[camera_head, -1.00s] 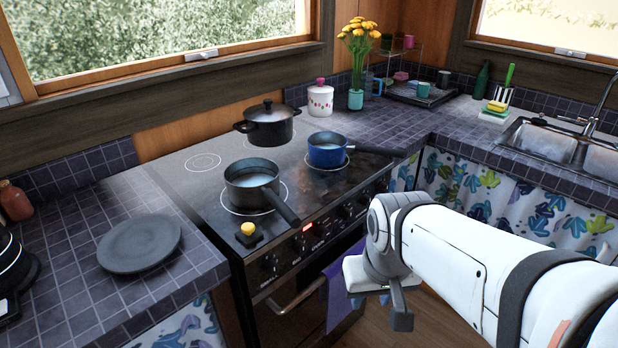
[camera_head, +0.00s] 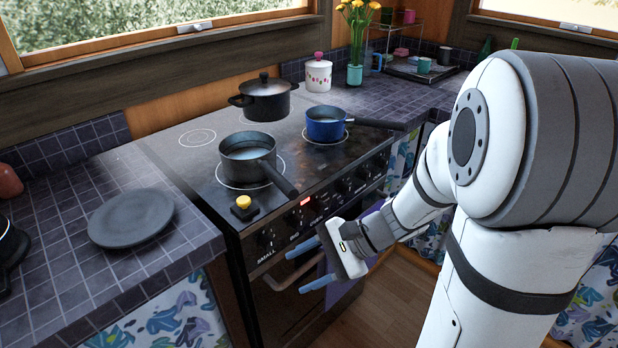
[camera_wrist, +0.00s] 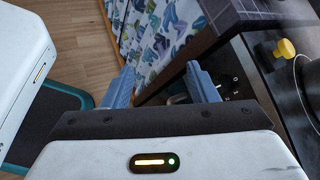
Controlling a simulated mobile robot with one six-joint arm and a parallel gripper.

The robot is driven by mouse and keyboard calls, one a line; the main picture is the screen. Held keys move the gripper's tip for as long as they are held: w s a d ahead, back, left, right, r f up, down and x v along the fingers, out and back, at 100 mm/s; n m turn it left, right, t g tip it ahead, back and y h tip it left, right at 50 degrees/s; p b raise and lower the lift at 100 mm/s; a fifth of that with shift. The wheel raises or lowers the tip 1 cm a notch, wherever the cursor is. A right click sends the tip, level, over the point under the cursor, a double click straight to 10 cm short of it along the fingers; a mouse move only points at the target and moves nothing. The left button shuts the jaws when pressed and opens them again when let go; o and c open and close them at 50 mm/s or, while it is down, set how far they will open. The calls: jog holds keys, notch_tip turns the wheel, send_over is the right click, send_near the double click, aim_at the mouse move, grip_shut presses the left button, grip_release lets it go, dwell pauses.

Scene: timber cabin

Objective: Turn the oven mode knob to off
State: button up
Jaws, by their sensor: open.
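The oven (camera_head: 262,285) has a dark front panel with a row of several black knobs (camera_head: 265,240) below the cooktop edge. I cannot tell which is the oven mode knob, and its setting is too small to read. My gripper (camera_head: 295,271) is open and empty in front of the panel, pointing left, near the oven handle and apart from the knobs. In the wrist view my gripper (camera_wrist: 160,78) shows two blue fingers spread apart. A knob (camera_wrist: 228,86) with white numerals around it is just right of the right finger and partly hidden by it.
A purple towel (camera_head: 345,288) hangs on the oven front, behind my gripper. A pan (camera_head: 248,158) with its handle over the front edge, a blue pan (camera_head: 325,126) and a black pot (camera_head: 265,103) stand on the cooktop. A yellow button (camera_head: 243,202) sits at its front left corner.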

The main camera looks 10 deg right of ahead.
jog(key=w+d+f+m+t+y+b, duration=0.1)
jog(key=w+d+f+m+t+y, duration=0.2)
jog(key=w+m+t, duration=0.3)
jog(key=m+t+h+b, duration=0.1)
jog(key=m+t+h, duration=0.3)
jog(key=m+t, duration=0.55)
send_near(324, 211)
jog(key=w+r+m+g, duration=0.1)
jog(key=x, duration=0.7)
jog(key=shift+w+a, duration=0.2)
jog(key=shift+a, duration=0.15)
jog(key=c, duration=1)
